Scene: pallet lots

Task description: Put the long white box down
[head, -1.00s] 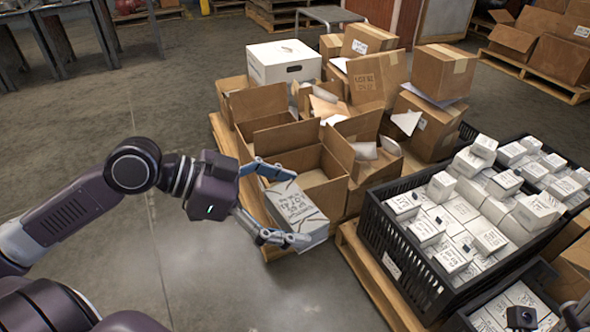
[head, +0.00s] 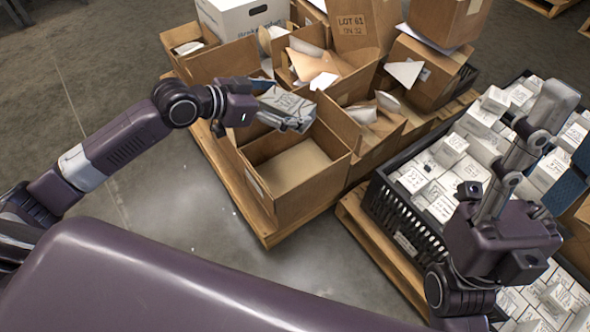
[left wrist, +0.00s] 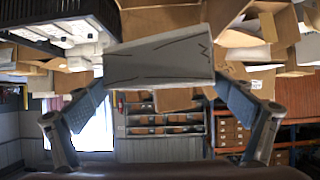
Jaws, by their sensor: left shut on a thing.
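The long white box (head: 288,101) is a pale carton with dark markings. My left gripper (head: 284,108) is shut on it and holds it above the back edge of an open, empty cardboard box (head: 262,190). In the left wrist view the long white box (left wrist: 160,62) spans the space between the two fingers of my left gripper (left wrist: 160,92), its broad face toward the camera. My right gripper (head: 535,150) is at the right, over the crate of small white boxes. Whether it is open or shut is unclear.
Other open cartons with paper stand behind on the wooden pallet (head: 225,180). A large white carton (head: 243,18) is at the back. A black crate (head: 410,232) full of small white boxes stands on another pallet (head: 352,215) at right. The floor at left is clear.

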